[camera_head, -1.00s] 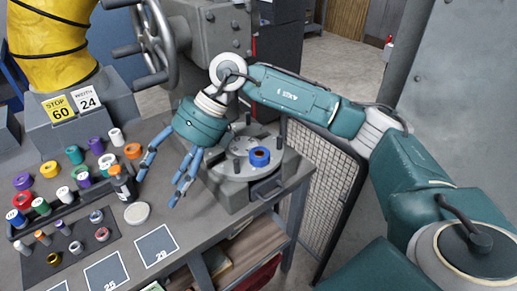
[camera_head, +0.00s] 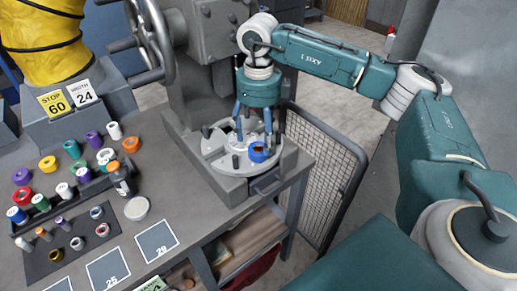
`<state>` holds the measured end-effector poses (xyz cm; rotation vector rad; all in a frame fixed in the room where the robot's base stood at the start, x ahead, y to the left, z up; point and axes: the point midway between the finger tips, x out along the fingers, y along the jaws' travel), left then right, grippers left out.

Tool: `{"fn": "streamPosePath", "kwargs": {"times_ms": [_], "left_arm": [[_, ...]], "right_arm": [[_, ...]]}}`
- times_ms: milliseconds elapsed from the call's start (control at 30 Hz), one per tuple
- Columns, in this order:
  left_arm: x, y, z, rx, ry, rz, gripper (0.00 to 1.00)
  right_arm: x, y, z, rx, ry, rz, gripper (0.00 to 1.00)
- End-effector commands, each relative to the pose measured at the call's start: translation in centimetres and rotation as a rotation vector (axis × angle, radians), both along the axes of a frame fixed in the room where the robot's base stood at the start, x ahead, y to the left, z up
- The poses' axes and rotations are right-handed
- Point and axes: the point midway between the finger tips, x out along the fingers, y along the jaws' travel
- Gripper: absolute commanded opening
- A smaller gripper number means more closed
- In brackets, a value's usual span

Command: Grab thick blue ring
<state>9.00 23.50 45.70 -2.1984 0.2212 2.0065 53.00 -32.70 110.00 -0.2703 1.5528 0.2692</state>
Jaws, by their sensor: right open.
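The thick blue ring (camera_head: 257,154) lies on the round grey machine table (camera_head: 222,162), near its right front side. It has a dark, orange-brown centre. My right gripper (camera_head: 258,138) points down from above, with its blue fingers spread just behind and above the ring. One finger comes down close to the ring's right side; whether it touches cannot be told. The gripper is open and holds nothing. My left gripper is not in view.
Small upright pegs stand on the round table around the ring. A mesh guard (camera_head: 322,170) stands at right.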

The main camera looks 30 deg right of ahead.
Motion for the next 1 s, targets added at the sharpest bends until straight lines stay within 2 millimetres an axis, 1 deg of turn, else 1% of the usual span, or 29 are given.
{"fn": "streamPosePath", "kwargs": {"times_ms": [33,133,200,300,400,567,600,667,700,767,800,833,867,1000], "left_arm": [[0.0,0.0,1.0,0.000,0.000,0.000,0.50],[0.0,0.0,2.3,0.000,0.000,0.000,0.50],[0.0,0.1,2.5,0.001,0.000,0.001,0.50],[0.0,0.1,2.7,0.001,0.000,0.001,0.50],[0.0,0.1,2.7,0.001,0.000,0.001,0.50],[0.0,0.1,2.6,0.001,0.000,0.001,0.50],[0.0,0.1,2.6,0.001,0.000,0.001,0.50],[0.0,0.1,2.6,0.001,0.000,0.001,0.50],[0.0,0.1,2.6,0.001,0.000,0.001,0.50],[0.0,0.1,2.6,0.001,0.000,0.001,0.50],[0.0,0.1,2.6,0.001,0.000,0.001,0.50],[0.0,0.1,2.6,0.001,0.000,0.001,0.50],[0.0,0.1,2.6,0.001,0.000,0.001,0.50],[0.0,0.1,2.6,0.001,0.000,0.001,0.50]], "right_arm": [[-0.2,0.0,-0.3,-0.001,0.007,0.001,0.67],[-0.3,0.0,-1.8,-0.002,0.008,0.001,0.67],[-0.2,0.0,-3.0,0.000,0.005,0.001,0.67],[-0.2,0.0,-4.1,0.001,0.003,0.000,0.67],[-0.1,0.0,-4.5,0.001,0.001,0.000,0.67],[-0.1,0.0,-4.5,0.001,0.001,0.000,0.67],[-0.1,0.1,-4.5,0.001,0.001,0.000,0.59],[-0.1,0.1,-4.5,0.001,0.001,0.000,0.47],[-0.1,0.1,-4.5,0.001,0.001,0.000,0.39],[-0.1,0.1,-4.5,0.001,0.001,0.000,0.27],[-0.1,0.1,-4.5,0.001,0.001,0.000,0.19],[-0.1,0.1,-4.5,0.001,0.001,0.000,0.13],[-0.1,0.1,-4.4,0.001,0.000,0.000,0.10],[-0.1,0.1,-4.4,0.001,0.000,0.000,0.10]]}}
